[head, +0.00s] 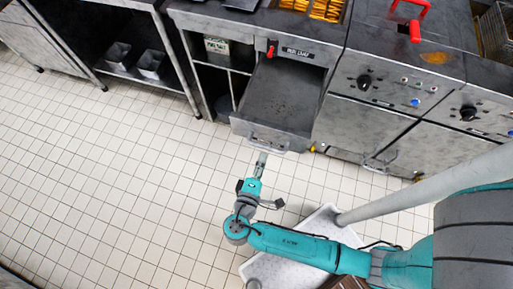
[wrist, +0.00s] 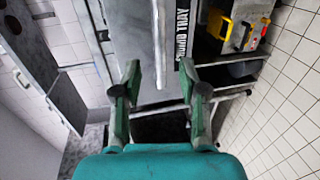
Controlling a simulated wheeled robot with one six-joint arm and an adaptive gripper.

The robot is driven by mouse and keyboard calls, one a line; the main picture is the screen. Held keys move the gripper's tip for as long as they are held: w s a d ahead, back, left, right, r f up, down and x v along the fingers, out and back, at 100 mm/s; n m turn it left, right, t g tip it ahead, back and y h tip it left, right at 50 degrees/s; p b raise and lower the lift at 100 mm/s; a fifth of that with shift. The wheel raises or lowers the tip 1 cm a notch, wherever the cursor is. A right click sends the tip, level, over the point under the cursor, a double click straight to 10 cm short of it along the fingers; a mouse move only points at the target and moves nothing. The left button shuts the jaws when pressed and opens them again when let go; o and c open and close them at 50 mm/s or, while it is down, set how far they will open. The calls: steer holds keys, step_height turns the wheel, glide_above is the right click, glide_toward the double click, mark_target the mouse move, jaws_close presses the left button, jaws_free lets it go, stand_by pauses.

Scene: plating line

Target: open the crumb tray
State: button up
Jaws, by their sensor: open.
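The crumb tray (head: 280,98) is a dark, shallow metal drawer pulled out from under the counter in the head view, with some specks on its floor. Its front panel (head: 262,133) carries a pale bar handle (head: 268,149). My gripper (head: 262,158) is at the handle, seen from above; whether they touch is not clear. In the wrist view my gripper (wrist: 159,85) has its two green fingers spread. A pale metal bar (wrist: 160,40) runs between and beyond them, beside a black lettered label (wrist: 182,35).
Control panels with black knobs (head: 364,82) and grey cabinet doors stand to the tray's right. An open shelf cabinet (head: 222,75) is at its left. A pale bin or platform (head: 325,222) lies under my arm. The tiled floor (head: 120,170) at left is clear.

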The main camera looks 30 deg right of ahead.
steer(key=shift+v, duration=2.65)
steer(key=s+d+f+n+y, duration=0.2)
steer(key=s+d+f+y, duration=0.15)
steer(key=d+f, duration=0.25)
steer(key=s+m+g+y, duration=0.1)
steer(key=s+y, duration=0.6)
steer(key=s, duration=0.1)
steer(key=s+a+r+m+t+y, duration=0.1)
steer(key=s+r+m+t, duration=0.2)
steer(key=r, duration=0.7)
steer(key=s+r+m+t, duration=0.3)
steer(key=r+m, duration=0.2)
steer(key=r, duration=0.6)
steer(key=shift+s+a+r+m+y, duration=0.25)
steer(key=shift+a+r+m+y, duration=0.05)
steer(key=shift+a+y, duration=0.1)
